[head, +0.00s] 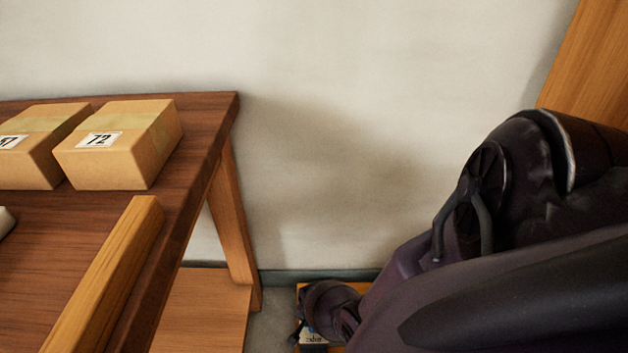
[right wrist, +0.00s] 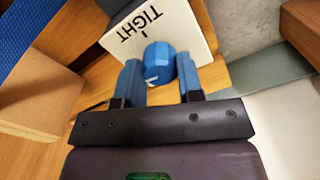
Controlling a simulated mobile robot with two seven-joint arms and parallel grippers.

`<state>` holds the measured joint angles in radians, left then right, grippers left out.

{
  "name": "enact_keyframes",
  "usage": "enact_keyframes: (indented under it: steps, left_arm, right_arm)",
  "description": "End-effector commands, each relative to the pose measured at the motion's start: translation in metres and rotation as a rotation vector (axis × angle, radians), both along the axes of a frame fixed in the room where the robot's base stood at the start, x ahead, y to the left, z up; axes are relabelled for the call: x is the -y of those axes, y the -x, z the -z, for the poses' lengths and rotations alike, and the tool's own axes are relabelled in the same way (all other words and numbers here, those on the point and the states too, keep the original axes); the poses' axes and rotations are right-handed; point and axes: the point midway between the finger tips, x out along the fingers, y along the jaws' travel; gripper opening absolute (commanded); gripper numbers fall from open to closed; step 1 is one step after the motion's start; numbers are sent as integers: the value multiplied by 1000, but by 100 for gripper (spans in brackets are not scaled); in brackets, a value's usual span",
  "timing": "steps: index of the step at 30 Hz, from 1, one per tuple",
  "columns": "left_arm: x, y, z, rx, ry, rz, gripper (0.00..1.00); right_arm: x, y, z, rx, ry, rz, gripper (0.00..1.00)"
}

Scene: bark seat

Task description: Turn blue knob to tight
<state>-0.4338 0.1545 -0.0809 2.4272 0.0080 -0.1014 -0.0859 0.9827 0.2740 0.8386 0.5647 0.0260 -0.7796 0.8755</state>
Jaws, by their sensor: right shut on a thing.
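The blue knob (right wrist: 160,56) sits in front of a white plate (right wrist: 188,30) marked "TIGHT" in the right wrist view. A short black tick shows beside the word. A white mark on the knob shows on its side nearest my gripper, away from the tick. My right gripper (right wrist: 158,72) has its two blue fingers on either side of the knob and is shut on it. In the head view my right arm reaches down to the floor area, and my right gripper (head: 318,325) is mostly hidden by the arm. The knob cannot be made out there. My left gripper is not in view.
A brown table (head: 190,185) stands at left with two cardboard boxes, one marked 72 (head: 125,145), and a raised wooden edge strip (head: 105,275). A table leg (head: 232,220) stands left of my arm. A pale wall (head: 330,130) is behind.

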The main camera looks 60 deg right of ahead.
Motion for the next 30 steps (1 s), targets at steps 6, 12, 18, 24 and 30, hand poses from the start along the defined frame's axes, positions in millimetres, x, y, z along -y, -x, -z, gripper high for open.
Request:
enact_keyframes:
  steps: [6,12,18,24,30]
  left_arm:
    - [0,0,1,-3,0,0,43]
    - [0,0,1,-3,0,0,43]
    - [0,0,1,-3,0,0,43]
    - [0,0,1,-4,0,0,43]
    - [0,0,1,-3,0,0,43]
  right_arm:
    - [-8,9,6,-18,-14,206,11]
    - [-8,8,6,-17,-12,396,11]
    - [-9,7,6,-16,-12,586,11]
    - [-9,6,6,-15,-11,777,11]
    - [-9,5,5,-14,-11,965,11]
